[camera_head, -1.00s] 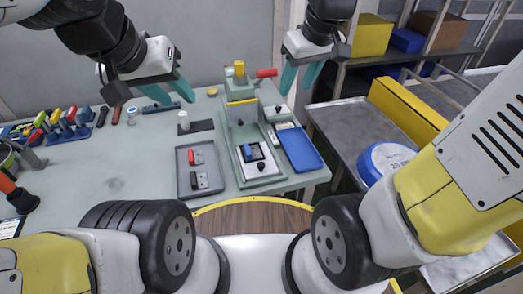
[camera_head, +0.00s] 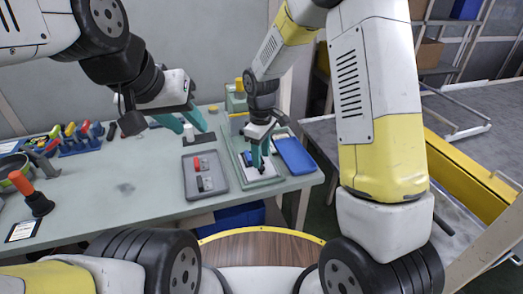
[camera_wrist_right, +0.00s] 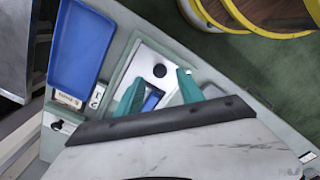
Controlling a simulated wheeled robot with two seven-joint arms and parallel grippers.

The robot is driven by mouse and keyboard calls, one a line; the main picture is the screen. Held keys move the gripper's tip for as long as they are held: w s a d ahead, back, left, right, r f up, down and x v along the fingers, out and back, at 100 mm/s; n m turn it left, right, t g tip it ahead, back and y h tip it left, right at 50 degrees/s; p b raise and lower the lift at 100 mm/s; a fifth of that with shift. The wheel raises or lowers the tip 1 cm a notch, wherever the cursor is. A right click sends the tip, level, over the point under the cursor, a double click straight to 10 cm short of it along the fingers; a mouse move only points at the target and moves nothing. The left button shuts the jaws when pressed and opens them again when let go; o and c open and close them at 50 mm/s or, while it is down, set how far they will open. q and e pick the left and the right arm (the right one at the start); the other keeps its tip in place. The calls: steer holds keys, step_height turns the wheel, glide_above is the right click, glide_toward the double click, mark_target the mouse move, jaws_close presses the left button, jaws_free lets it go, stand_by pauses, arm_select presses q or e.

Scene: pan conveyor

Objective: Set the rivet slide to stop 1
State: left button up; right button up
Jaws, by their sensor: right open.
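A pale green fixture (camera_head: 273,179) stands on the table with a light metal plate on it. In the right wrist view the plate (camera_wrist_right: 141,64) carries a round black knob (camera_wrist_right: 159,71) and a blue block (camera_wrist_right: 152,101); I cannot tell which part is the rivet slide or read any stop marks. My right gripper (camera_head: 260,162) points down over the plate. Its open fingers (camera_wrist_right: 160,79) stand either side of the blue block and near the knob, with no grip visible. My left gripper (camera_head: 192,130) is open and empty above the table's back.
A blue tray (camera_head: 294,155) lies right of the fixture. A grey tray (camera_head: 221,180) with a red and a grey part is on its left. Tools in a blue rack (camera_head: 77,145) stand at the far left.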

steer(key=shift+f, duration=1.9)
jaws_close()
